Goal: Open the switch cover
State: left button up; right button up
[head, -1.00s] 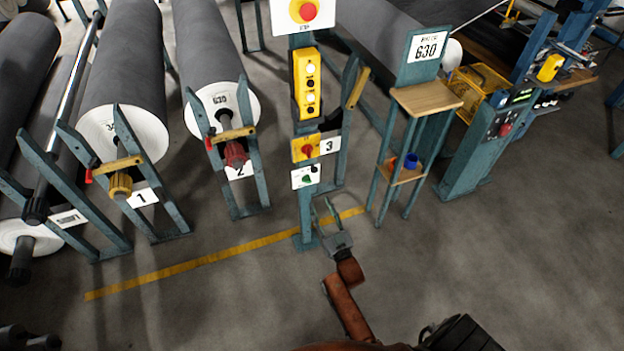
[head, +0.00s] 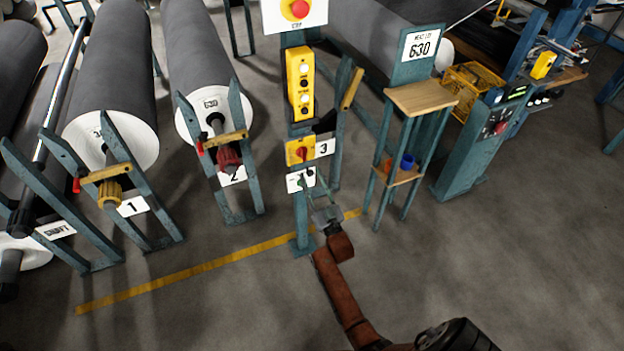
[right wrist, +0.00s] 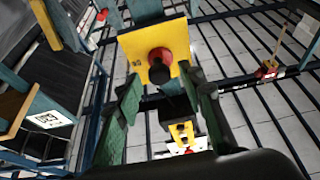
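A teal post (head: 301,225) carries a yellow plate with a red rotary switch (head: 300,151). Below it is a white panel with a small dark-green part (head: 300,181). I cannot tell which part is the switch cover. My right gripper (head: 314,187) is at the white panel, below the yellow plate, and partly hides it; contact cannot be told. In the right wrist view, its green-padded fingers (right wrist: 165,105) are apart, with a dark part between them and a yellow plate with a red knob (right wrist: 160,62) just beyond. My left gripper is not in view.
A yellow button box (head: 301,85) and a red stop button (head: 300,9) sit higher on the post. A teal stand with a wooden top (head: 421,97) is close on the right. Grey rolls (head: 200,55) on stands fill the left. The foreground floor is clear.

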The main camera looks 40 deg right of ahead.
grip_shut()
dwell(0.3)
dwell(0.3)
